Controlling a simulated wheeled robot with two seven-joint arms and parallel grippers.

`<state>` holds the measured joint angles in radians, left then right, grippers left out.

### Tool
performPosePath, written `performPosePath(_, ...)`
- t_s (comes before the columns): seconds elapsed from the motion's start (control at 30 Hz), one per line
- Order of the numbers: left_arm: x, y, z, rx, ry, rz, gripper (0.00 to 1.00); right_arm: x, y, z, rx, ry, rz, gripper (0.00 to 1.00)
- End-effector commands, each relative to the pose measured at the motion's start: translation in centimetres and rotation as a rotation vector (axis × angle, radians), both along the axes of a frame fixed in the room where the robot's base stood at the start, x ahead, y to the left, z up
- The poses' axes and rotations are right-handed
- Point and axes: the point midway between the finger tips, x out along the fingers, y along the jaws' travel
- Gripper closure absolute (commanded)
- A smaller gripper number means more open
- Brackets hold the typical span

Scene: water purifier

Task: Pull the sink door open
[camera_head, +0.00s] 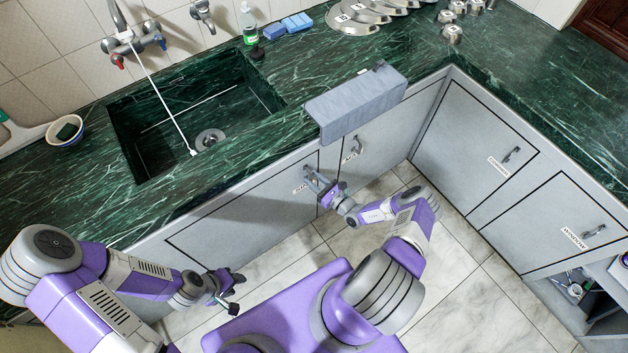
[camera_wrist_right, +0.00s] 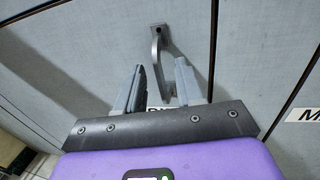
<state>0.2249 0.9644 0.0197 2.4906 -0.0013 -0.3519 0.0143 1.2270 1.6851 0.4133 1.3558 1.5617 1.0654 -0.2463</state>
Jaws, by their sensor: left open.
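The sink door (camera_head: 245,215) is a grey cabinet panel under the sink, and it looks closed. Its metal handle (camera_head: 313,178) is near the right edge, beside a small label. In the right wrist view the handle (camera_wrist_right: 158,52) stands out from the grey door (camera_wrist_right: 100,45). My right gripper (camera_head: 328,192) is at the handle; its fingers (camera_wrist_right: 162,80) are apart, one on each side of the handle's lower part. The handle is close to the right finger; contact is unclear. My left gripper (camera_head: 232,292) is open and empty, low at the left, away from the door.
Another handled door (camera_head: 375,140) adjoins on the right. The tiled floor (camera_head: 465,270) is clear at right of my base.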

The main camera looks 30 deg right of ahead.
Motion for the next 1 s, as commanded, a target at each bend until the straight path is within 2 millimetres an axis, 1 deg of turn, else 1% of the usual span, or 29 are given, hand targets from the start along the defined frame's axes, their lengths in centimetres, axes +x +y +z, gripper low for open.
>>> performPosePath(0.27,0.00,0.00,-0.01,0.000,0.000,0.000,0.57,0.23,0.12,0.04,0.000,0.000,0.001,0.63)
performPosePath(0.37,0.00,0.00,-0.01,0.000,0.000,0.000,0.57,0.22,0.11,0.04,0.000,0.000,0.001,0.77)
performPosePath(0.5,0.00,0.00,-0.01,0.000,0.000,0.000,0.57,0.21,0.11,0.04,0.000,0.000,0.001,0.98)
performPosePath(0.53,0.00,0.00,-0.01,0.000,0.000,0.000,0.57,0.21,0.11,0.04,0.000,0.000,0.001,1.00)
performPosePath(1.0,0.00,0.00,-0.01,0.000,0.000,0.000,0.57,0.21,0.12,0.05,0.000,0.000,0.002,1.00)
